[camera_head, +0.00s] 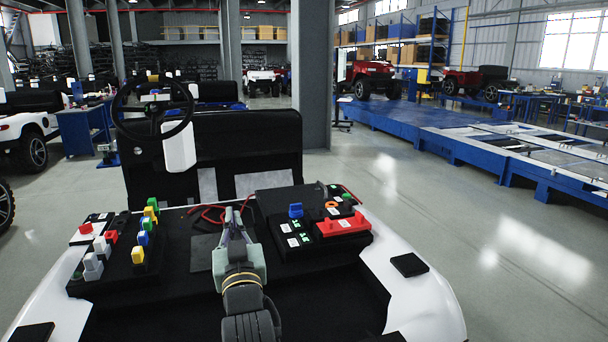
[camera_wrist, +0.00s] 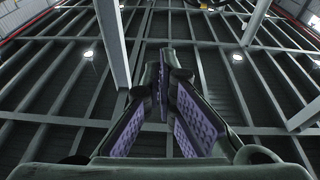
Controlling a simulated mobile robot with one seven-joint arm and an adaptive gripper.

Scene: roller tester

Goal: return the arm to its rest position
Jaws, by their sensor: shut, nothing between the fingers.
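My gripper (camera_head: 232,215) stands in the middle of the head view, above the open front of a white vehicle, with its fingers pointing up and away. In the wrist view my gripper (camera_wrist: 170,60) shows its two fingers with purple textured pads, brought together at the tips. Nothing is between the fingers. The wrist view looks up at the ceiling beams and lamps, and no object is near the fingers there. My arm reaches up from the bottom edge of the head view.
A left panel (camera_head: 112,272) holds several coloured connectors. On the right, a black box (camera_head: 290,254) bears a red block (camera_head: 342,226). A steering wheel (camera_head: 153,110) and a black seat back (camera_head: 245,140) stand behind. Open floor (camera_head: 400,190) lies to the right.

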